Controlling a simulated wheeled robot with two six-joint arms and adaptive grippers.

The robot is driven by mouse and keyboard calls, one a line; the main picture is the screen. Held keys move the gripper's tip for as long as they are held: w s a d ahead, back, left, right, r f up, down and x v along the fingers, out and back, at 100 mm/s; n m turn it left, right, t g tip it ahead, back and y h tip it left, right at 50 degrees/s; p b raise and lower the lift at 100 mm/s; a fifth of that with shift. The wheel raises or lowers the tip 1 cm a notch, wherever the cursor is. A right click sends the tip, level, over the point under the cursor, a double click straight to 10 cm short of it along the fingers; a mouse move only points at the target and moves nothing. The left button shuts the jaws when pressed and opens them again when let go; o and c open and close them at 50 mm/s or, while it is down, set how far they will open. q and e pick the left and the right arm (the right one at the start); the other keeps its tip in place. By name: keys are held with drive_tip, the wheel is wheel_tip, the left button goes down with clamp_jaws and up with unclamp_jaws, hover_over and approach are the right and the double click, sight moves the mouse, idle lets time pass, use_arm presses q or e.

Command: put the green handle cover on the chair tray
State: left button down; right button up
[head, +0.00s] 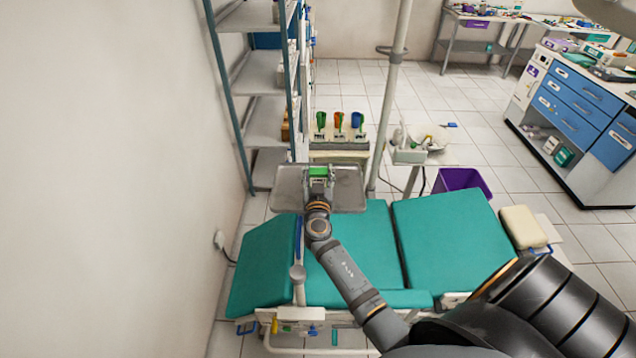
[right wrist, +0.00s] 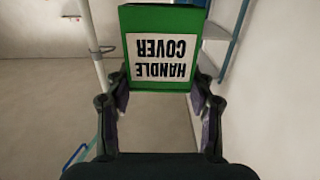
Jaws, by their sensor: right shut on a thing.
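The green handle cover (right wrist: 133,18) is a green box with a white label reading HANDLE COVER, upside down in the right wrist view. My right gripper (right wrist: 160,88) is shut on it, with a finger at each side of its near end. In the head view the green handle cover (head: 318,171) shows at the tip of my right gripper (head: 318,180), over the grey chair tray (head: 349,188). I cannot tell whether the box touches the tray. My left gripper is not in view.
The green dental chair (head: 450,235) lies under my right arm. A grey shelf rack (head: 262,75) stands behind the tray at left. A holder with several coloured items (head: 338,121) is behind the tray. A pole (head: 392,90) and a purple bin (head: 463,181) stand to the right.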

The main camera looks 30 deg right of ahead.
sight(318, 180)
drive_tip(key=f, duration=0.1)
drive_tip(key=f+b, duration=0.2)
drive_tip(key=f, duration=0.1)
drive_tip(key=shift+w, duration=0.25)
drive_tip(key=shift+r, duration=0.2)
drive_tip(key=shift+f+b, duration=0.15)
drive_tip(key=shift+b, duration=0.25)
drive_tip(key=o, duration=0.9)
drive_tip(key=shift+c, duration=0.2)
